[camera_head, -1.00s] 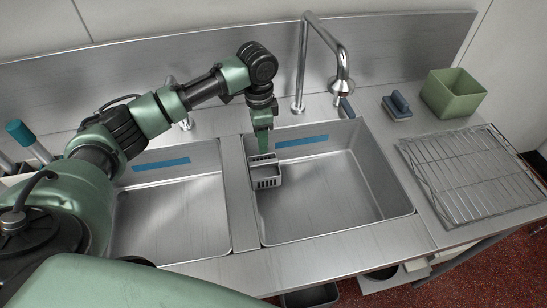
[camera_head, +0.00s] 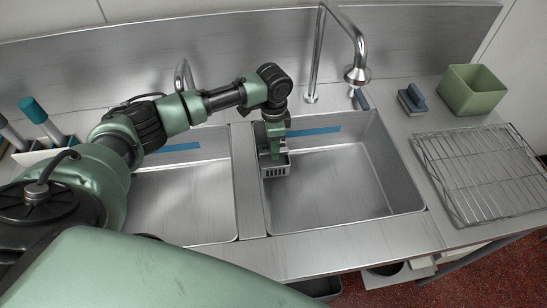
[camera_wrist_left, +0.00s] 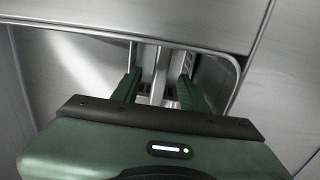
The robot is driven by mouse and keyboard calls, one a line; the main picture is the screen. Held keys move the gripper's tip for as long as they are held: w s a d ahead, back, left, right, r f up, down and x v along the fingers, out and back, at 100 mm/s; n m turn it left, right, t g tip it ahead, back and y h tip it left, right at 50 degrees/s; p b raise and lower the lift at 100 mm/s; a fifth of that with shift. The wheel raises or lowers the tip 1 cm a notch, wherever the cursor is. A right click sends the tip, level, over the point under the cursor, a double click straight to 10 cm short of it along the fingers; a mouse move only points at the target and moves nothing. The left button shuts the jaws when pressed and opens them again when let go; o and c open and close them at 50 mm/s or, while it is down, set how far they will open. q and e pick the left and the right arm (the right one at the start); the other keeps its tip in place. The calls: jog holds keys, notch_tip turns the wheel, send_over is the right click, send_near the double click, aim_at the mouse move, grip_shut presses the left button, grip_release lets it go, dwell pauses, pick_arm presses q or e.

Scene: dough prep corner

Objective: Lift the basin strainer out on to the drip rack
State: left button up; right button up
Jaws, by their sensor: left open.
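The basin strainer (camera_head: 275,171), a small grey slotted basket, sits at the left wall of the right-hand basin (camera_head: 335,185). My left gripper (camera_head: 274,155) points down at it and hides part of it. In the left wrist view its two green fingers (camera_wrist_left: 158,88) are apart, with a narrow grey piece, apparently the strainer's handle, between them. I cannot tell whether either finger touches it. My right gripper is not in view.
A tall curved tap (camera_head: 316,60) stands behind the right basin. A blue-handled brush (camera_head: 412,99) and a green square tub (camera_head: 474,92) stand behind the rack. The left basin (camera_head: 180,205) lies under my left arm. A steel divider separates the basins.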

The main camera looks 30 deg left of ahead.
pick_arm(q)
jog(key=shift+f, duration=0.3)
grip_shut()
dwell(1.2)
